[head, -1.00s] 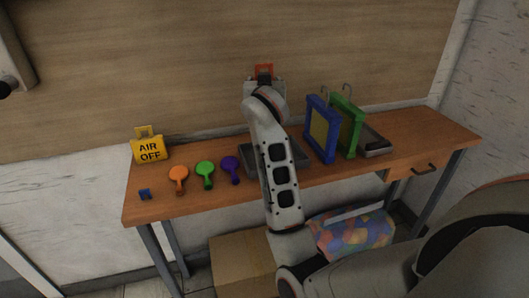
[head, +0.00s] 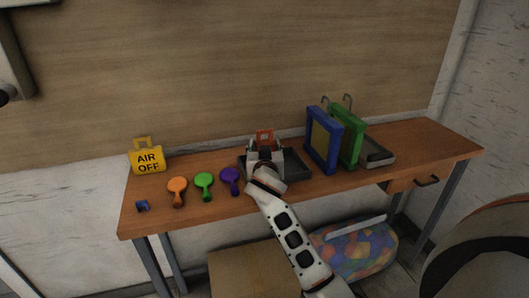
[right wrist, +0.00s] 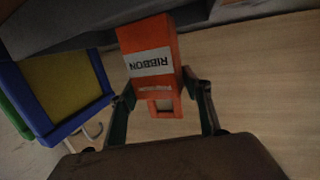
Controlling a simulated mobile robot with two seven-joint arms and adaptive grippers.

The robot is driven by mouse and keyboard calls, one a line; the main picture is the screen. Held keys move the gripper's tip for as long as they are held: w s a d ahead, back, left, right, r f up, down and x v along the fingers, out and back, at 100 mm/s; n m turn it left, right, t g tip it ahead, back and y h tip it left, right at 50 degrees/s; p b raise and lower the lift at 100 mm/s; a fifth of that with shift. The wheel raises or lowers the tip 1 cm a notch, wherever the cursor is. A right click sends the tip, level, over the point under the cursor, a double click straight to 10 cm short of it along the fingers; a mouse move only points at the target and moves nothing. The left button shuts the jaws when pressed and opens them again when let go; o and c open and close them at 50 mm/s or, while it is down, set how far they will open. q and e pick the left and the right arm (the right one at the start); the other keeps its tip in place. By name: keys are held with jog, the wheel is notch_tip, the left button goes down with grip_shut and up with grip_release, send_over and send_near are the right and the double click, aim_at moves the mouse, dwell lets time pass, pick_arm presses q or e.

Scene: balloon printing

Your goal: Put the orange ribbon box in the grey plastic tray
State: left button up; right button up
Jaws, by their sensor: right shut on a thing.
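The orange ribbon box (head: 264,137), with a handle loop, is held by my right gripper (head: 265,154) at the dark grey tray (head: 298,166) on the table. In the right wrist view the box (right wrist: 146,38) shows its RIBBON label upside down, and the fingers (right wrist: 160,84) are shut on its two sides. The gripper hides part of the tray and the lower box in the head view, so I cannot tell whether the box touches the tray floor. My left gripper is not in view.
Blue (head: 321,140) and green (head: 350,138) frames stand right of the tray, with another grey tray (head: 378,160) beyond.

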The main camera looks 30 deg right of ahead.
jog(key=shift+f, duration=0.9)
jog(key=shift+f, duration=0.1)
jog(key=o, duration=1.2)
jog(key=shift+a, duration=0.1)
jog(key=v, duration=1.2)
